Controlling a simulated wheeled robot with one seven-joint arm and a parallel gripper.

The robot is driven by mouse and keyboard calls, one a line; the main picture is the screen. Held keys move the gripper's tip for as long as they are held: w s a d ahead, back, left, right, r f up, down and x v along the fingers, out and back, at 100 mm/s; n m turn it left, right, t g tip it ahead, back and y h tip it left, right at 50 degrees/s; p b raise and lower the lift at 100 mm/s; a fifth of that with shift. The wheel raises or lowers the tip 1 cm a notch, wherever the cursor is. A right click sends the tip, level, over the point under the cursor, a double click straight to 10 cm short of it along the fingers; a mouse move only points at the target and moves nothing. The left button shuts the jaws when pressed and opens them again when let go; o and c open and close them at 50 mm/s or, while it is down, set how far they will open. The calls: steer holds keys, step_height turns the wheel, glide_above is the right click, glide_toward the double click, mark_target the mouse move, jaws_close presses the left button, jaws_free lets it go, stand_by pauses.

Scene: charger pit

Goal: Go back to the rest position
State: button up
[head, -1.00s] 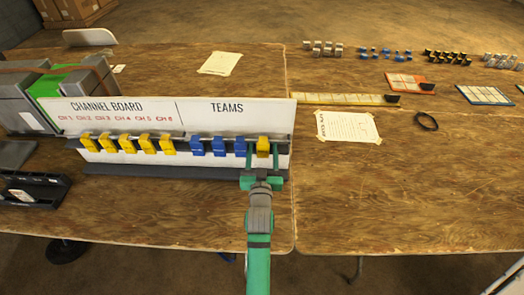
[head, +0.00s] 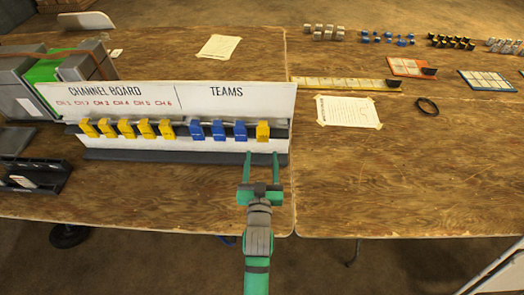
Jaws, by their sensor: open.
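My gripper (head: 261,157) is open and empty in the head view, just in front of the right end of the channel board (head: 185,99). Its two green fingers point away from me, below a yellow tag (head: 263,131) at the right end of the row and apart from it. The board is white, with the headings CHANNEL BOARD and TEAMS. Several yellow tags (head: 125,128) hang on its left half. Three blue tags (head: 218,131) hang under TEAMS, left of the single yellow one.
Grey cases with a green band (head: 45,85) stand at the left, and a dark holder (head: 38,178) is at the front left. A paper sheet (head: 348,112) and a black ring (head: 427,107) lie on the right table (head: 400,180). Its front part is clear.

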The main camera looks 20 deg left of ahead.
steer(key=shift+s+d, duration=0.1)
steer(key=shift+s, duration=0.15)
steer(key=s+d+f+m+h, duration=0.1)
steer(key=s+d+f, duration=0.35)
steer(key=s, duration=0.45)
steer(key=s+d+f+m+h, duration=0.1)
steer(key=s+d+f+h, duration=0.1)
steer(key=s+d+f, duration=0.45)
steer(key=s+d+r+g+h, duration=0.1)
steer(key=s+d+r, duration=0.1)
steer(key=s, duration=0.7)
steer(key=s+d+r+m+g+h, duration=0.1)
steer(key=s+d+r, duration=0.1)
steer(key=s, duration=0.8)
steer(key=shift+s+d+r, duration=0.3)
steer(key=shift+d+r, duration=0.05)
steer(key=shift+r, duration=0.05)
steer(key=shift+w, duration=0.1)
